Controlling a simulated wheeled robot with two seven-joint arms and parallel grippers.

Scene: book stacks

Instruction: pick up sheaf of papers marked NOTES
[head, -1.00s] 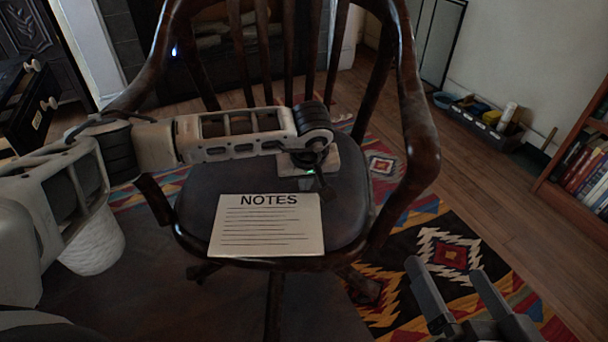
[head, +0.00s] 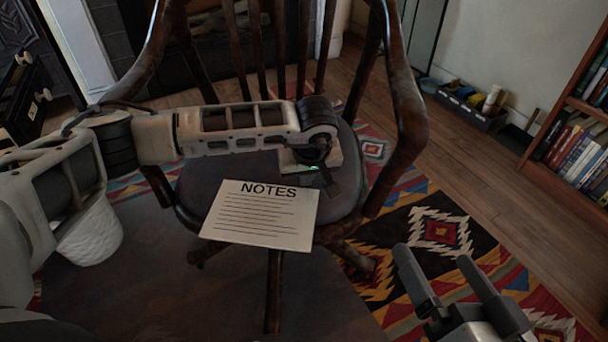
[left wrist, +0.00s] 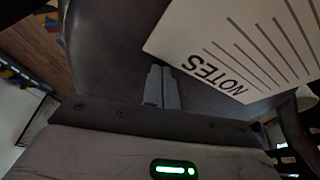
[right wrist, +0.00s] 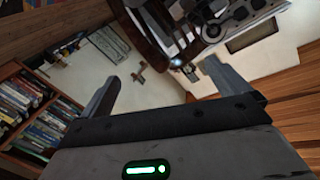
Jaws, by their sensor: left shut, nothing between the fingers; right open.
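The white sheaf of papers marked NOTES (head: 260,217) lies on the dark seat of the wooden chair (head: 408,110). Its near edge reaches past the seat's front edge. In the left wrist view the sheaf (left wrist: 245,45) is at upper right, beside the finger tips and apart from them. My left gripper (head: 328,184) is over the seat, just behind and right of the sheaf. Its fingers (left wrist: 161,85) are together and empty. My right gripper (head: 434,257) is open and empty, in front and right of the chair. In the right wrist view its fingers (right wrist: 160,75) are spread.
A bookshelf (head: 570,185) stands at the right. A dark tray of small items (head: 470,105) sits by the wall. A white basket (head: 90,235) is at the left. A patterned rug (head: 440,232) lies under and right of the chair. The chair's arms curve around the seat.

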